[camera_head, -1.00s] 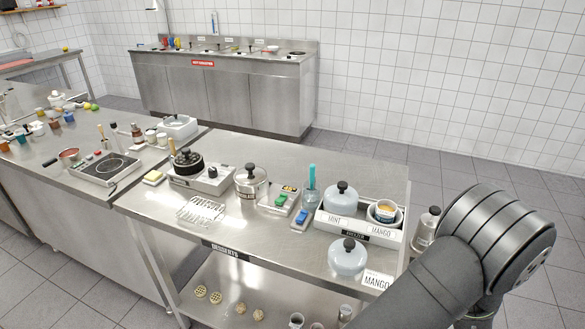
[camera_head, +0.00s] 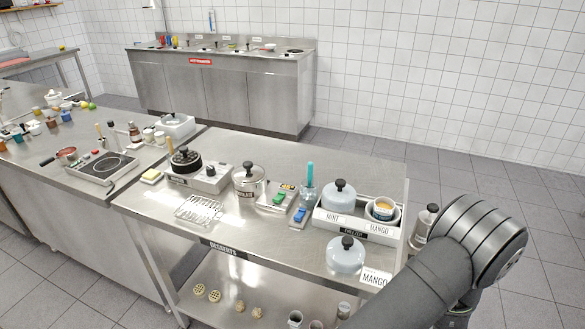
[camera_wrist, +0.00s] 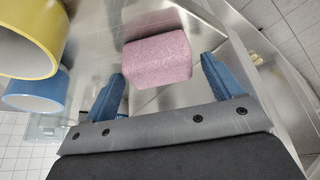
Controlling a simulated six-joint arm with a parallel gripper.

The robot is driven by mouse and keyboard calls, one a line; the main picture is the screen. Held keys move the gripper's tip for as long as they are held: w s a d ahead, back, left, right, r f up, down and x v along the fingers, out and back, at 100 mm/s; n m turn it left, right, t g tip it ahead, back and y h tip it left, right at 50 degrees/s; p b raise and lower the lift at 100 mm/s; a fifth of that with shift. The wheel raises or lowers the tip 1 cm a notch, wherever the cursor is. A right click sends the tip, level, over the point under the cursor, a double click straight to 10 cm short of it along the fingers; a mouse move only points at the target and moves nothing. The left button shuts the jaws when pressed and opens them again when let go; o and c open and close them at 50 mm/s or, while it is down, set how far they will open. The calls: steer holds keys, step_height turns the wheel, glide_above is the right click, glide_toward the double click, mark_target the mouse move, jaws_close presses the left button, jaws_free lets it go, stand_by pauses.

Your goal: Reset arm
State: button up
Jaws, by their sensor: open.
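My gripper (camera_wrist: 163,70) shows in the wrist view with its two blue fingers spread apart. A pink speckled block (camera_wrist: 158,60) shows beyond and between the fingertips. Gaps show on both sides of it, and I cannot tell how far beyond the fingers it is. In the head view my arm fills the lower right, and my gripper is not visible there.
A yellow-rimmed cup (camera_wrist: 42,40) and a blue cup (camera_wrist: 38,90) are left of my fingers. The steel dessert table (camera_head: 270,228) holds a lidded light-blue pot (camera_head: 346,255), a white tray (camera_head: 358,228) and a steel pot (camera_head: 249,182). Floor behind is clear.

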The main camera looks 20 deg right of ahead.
step_height(320, 180, up, 3)
steer(key=shift+r, duration=0.1)
steer(key=s+a+r, duration=0.3)
steer(key=s+r, duration=0.4)
steer(key=s, duration=0.4)
steer(key=w+d+r+n+y, duration=0.1)
steer(key=w+d+r+n, duration=0.2)
steer(key=w+d+r, duration=0.5)
steer(key=w+d+r+n+y, duration=0.2)
steer(key=w+d+r+n, duration=0.15)
steer(key=w+r, duration=0.8)
steer(key=w+a+r+n+g, duration=0.1)
steer(key=w+a+r+n, duration=0.1)
steer(key=w+a+r, duration=0.2)
steer(key=w+a+r+n+g+y, duration=0.1)
steer(key=w+a+r+n, duration=0.2)
steer(key=w+r, duration=0.7)
steer(key=shift+w+a+r, duration=0.2)
steer(key=shift+w+a, duration=0.3)
steer(key=shift+w, duration=3.65)
steer(key=shift+o, duration=0.3)
